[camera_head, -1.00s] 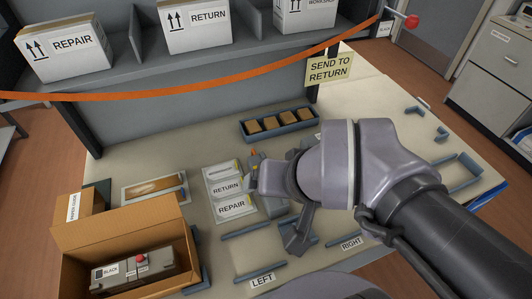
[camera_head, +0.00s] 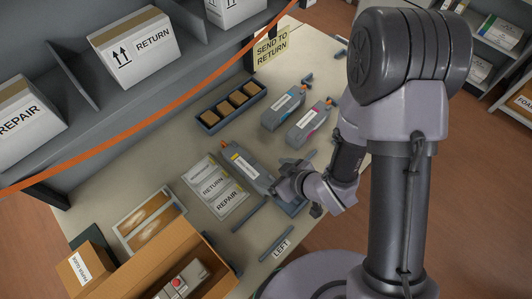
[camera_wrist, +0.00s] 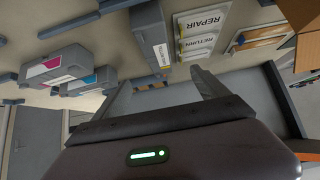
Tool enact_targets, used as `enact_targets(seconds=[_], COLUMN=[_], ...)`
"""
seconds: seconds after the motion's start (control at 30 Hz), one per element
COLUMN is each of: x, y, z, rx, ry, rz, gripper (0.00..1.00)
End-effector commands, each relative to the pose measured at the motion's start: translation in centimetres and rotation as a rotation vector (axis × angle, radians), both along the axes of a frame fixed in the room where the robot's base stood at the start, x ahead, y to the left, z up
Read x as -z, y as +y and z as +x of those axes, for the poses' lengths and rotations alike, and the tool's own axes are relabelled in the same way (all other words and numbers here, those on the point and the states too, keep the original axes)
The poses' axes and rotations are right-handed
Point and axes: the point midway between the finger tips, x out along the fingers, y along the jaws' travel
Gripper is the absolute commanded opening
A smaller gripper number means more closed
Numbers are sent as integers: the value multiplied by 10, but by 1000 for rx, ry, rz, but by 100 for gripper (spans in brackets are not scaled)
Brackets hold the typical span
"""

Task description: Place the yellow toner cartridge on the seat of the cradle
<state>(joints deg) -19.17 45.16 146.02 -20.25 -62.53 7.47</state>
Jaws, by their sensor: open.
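The grey toner cartridge with a yellow mark (camera_head: 246,166) lies on the table beside the label cards. It also shows in the wrist view (camera_wrist: 150,38), label up. My gripper (camera_head: 287,178) is open at the cartridge's near end. In the wrist view my open fingers (camera_wrist: 162,78) reach toward that end; whether they touch it, I cannot tell. Blue-grey rails (camera_head: 276,241) stand by the LEFT label. More blue-grey structure (camera_head: 294,208) is partly hidden under my gripper. I cannot tell which of these is the cradle.
A cyan-marked cartridge (camera_head: 283,107) and a magenta-marked one (camera_head: 310,124) lie to the right. A blue tray (camera_head: 208,118) holds several brown blocks. An open carton (camera_head: 152,262) with a red-knobbed cartridge (camera_head: 184,284) is at the front left. An orange strap (camera_head: 160,112) crosses above.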

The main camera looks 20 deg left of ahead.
Motion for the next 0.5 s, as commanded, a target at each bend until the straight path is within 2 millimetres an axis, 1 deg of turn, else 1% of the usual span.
enact_targets(seconds=[0.1, 0.2, 0.5], x=[14, 23, 40], y=[6, 12, 27], z=[3, 6, 14], rx=[-6, -7, -6], ry=[-5, -6, -4], rz=[5, 6, 7], gripper=[85, 85, 85])
